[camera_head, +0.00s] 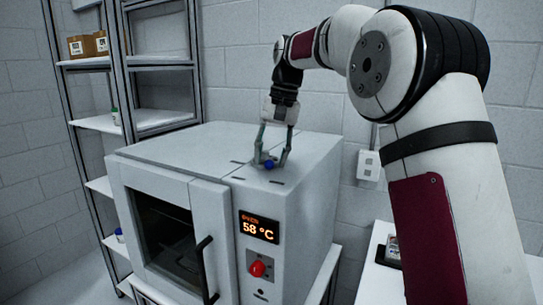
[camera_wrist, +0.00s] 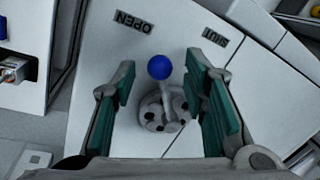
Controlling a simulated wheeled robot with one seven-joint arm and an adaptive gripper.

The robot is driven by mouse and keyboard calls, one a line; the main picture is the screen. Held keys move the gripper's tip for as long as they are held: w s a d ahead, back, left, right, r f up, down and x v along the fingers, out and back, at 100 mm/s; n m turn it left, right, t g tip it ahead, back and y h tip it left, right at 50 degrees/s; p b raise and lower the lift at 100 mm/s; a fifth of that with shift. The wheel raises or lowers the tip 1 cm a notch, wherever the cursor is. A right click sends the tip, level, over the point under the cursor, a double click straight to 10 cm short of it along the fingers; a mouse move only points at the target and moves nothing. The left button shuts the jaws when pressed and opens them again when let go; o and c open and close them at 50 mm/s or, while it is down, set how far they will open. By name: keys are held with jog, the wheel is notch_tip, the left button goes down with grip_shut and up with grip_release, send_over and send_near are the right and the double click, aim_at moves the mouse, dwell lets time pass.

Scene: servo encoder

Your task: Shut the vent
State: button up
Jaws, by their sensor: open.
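The vent is worked by a small lever with a blue ball knob (camera_wrist: 159,67) on a round grey base (camera_wrist: 163,110), on top of the oven (camera_head: 185,150). In the wrist view the labels OPEN (camera_wrist: 132,22) and SHUT (camera_wrist: 215,37) lie beyond the knob. The knob stands between the two label directions, somewhat nearer OPEN. My gripper (camera_head: 271,162) points down at the oven top, open, with its green-padded fingers on either side of the lever. In the wrist view gaps show between the knob and both pads.
The oven front has a glass door with a black handle (camera_head: 205,270), a display (camera_head: 259,227) reading 58 °C and a red knob (camera_head: 257,268). A shelf rack (camera_head: 158,119) stands at the left. The oven top around the lever is clear.

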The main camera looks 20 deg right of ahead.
jog(key=shift+a+f, duration=0.1)
jog(key=shift+f, duration=0.35)
grip_shut()
jog(key=shift+w+a+m+t, duration=0.2)
jog(key=shift+a+m, duration=0.45)
jog(key=shift+m, duration=0.25)
jog(key=shift+w+a+m+t, duration=0.1)
jog(key=shift+w+a+m, duration=0.1)
jog(key=shift+a+m, duration=0.6)
jog(key=shift+w+a+m+h+b, duration=0.2)
jog(key=shift+w+a+m, duration=0.25)
jog(key=shift+m, duration=0.55)
jog(key=shift+w+a+m+h+b, duration=0.25)
jog(key=shift+a+m, duration=0.25)
jog(key=shift+m, duration=0.5)
jog(key=shift+w, duration=0.1)
